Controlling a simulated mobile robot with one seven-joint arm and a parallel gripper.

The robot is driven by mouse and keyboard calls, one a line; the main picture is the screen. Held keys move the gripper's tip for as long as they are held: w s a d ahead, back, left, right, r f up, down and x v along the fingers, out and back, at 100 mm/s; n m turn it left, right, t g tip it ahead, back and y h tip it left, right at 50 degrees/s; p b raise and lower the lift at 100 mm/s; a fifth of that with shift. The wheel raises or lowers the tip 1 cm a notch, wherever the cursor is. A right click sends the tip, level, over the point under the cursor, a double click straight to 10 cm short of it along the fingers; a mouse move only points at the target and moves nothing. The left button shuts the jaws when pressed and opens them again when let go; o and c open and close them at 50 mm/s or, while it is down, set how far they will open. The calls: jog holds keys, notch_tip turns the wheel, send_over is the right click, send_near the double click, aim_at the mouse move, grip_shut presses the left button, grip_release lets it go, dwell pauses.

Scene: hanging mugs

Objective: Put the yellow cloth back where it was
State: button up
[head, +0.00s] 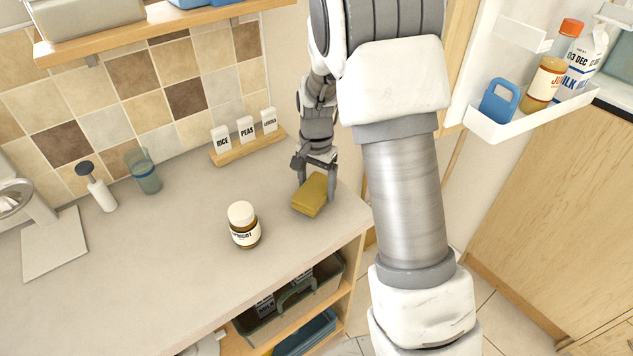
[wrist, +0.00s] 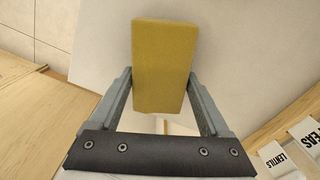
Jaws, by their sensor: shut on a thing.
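The yellow cloth (head: 310,196) is a folded, block-like pad at the right end of the counter (head: 170,270). My gripper (head: 317,186) reaches down over it from behind, with its fingers at the cloth's sides. In the wrist view the cloth (wrist: 165,50) stands out between the two fingers of my gripper (wrist: 160,76), which are shut on it. I cannot tell whether the cloth touches the counter or is just above it.
A brown jar with a white lid (head: 243,225) stands left of the cloth. A rack of labelled packets (head: 247,146) is at the wall behind. The counter front is clear.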

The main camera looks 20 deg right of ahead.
jog(key=shift+f, duration=0.5)
jog(key=shift+f+b, duration=0.3)
jog(key=shift+b, duration=0.05)
jog(key=o, duration=1.2)
notch_tip(320, 180, up, 17)
jog(key=shift+r+p, duration=0.2)
jog(key=shift+p, duration=0.5)
